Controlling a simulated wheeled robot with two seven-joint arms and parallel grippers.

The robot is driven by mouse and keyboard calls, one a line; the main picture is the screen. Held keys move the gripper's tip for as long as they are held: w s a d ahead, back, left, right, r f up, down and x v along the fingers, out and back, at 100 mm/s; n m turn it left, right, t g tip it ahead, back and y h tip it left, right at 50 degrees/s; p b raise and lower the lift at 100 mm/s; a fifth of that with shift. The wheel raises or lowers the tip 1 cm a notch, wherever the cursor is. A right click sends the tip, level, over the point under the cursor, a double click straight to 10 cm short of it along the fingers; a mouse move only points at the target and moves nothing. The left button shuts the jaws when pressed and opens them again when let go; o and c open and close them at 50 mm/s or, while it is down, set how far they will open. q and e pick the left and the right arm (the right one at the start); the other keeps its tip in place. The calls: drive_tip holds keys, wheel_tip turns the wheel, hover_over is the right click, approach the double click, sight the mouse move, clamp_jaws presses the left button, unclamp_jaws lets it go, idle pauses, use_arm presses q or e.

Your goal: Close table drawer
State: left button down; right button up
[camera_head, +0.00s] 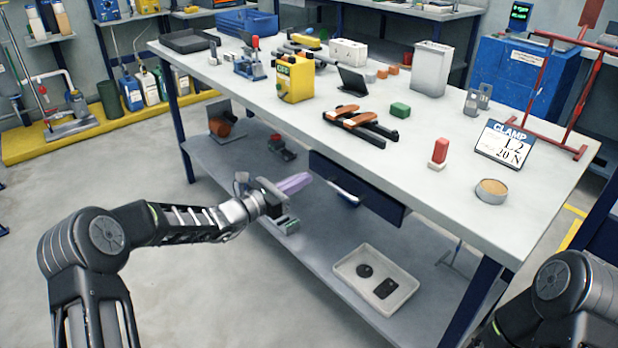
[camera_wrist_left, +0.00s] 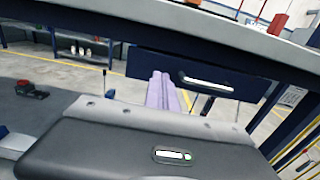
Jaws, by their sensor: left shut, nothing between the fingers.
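The table drawer (camera_head: 380,199) has a dark blue front with a pale bar handle (camera_head: 343,191), under the near edge of the workbench. How far it stands out is hard to tell. In the left wrist view the drawer front (camera_wrist_left: 160,66) and its white handle (camera_wrist_left: 208,84) face me. My left gripper (camera_head: 304,180) has its purple fingers shut and empty, just left of the drawer front's left end and pointing toward the bench. In the left wrist view the fingers (camera_wrist_left: 161,84) overlap the front, left of the handle; contact cannot be told. My right gripper is out of view.
The workbench top (camera_head: 450,180) carries a clamp sign (camera_head: 503,146), a red block (camera_head: 440,151), a round tin (camera_head: 491,191) and black-orange clamps (camera_head: 360,122). The lower shelf (camera_head: 325,255) holds a pale tray (camera_head: 349,265). Floor (camera_head: 120,185) left of the bench is clear.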

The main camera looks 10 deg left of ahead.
use_arm(q)
drive_tip(key=v, duration=0.8)
drive_tip(key=shift+s+a, duration=0.2)
drive_tip(key=shift+a, duration=0.15)
drive_tip(key=shift+f, duration=0.2)
drive_tip(key=s+d+f+m+g+y, duration=0.15)
drive_tip(key=s+f+m+g, duration=0.35)
drive_tip(key=f, duration=0.5)
drive_tip(key=s+d+f+m+g+y, duration=0.1)
drive_tip(key=s+f+m+g+y, duration=0.2)
drive_tip(key=s+f, duration=0.55)
drive_tip(key=s+d+f+m+g+y, duration=0.3)
drive_tip(key=s+f+m+g+y, duration=0.1)
drive_tip(key=s+f+m, duration=0.9)
drive_tip(key=s+d+f+m+g+h, duration=0.1)
drive_tip(key=s+d+f+m, duration=0.1)
drive_tip(key=s+d+m, duration=0.3)
drive_tip(key=s+d+f, duration=0.1)
drive_tip(key=s+d, duration=0.1)
drive_tip(key=s, duration=0.6)
wheel_tip(320, 180, up, 15)
drive_tip(key=p, duration=1.5)
drive_tip(key=shift+w+d, duration=0.2)
drive_tip(key=shift+w, duration=0.2)
